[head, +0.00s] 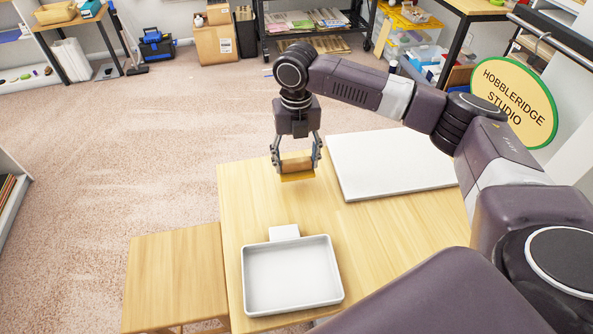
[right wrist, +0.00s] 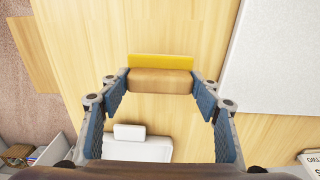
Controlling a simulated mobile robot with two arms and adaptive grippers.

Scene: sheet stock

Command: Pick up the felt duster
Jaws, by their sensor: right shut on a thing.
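The felt duster is a brown wooden block with a yellow felt strip (head: 297,177). It sits between the fingers of my right gripper (head: 297,162), over the far left part of the wooden table (head: 400,219). In the right wrist view the duster (right wrist: 160,82) lies across between the fingertips (right wrist: 160,88), with a blue-padded finger at each end. My right gripper is shut on it. I cannot tell whether its underside touches the table. My left gripper is in neither view.
A white tray (head: 293,306) stands near the table's front edge, with a small white block (head: 284,233) at its far side. A large white board (head: 390,163) lies right of the duster. A lower wooden surface (head: 174,275) adjoins the table's left. Bare tabletop separates duster and tray.

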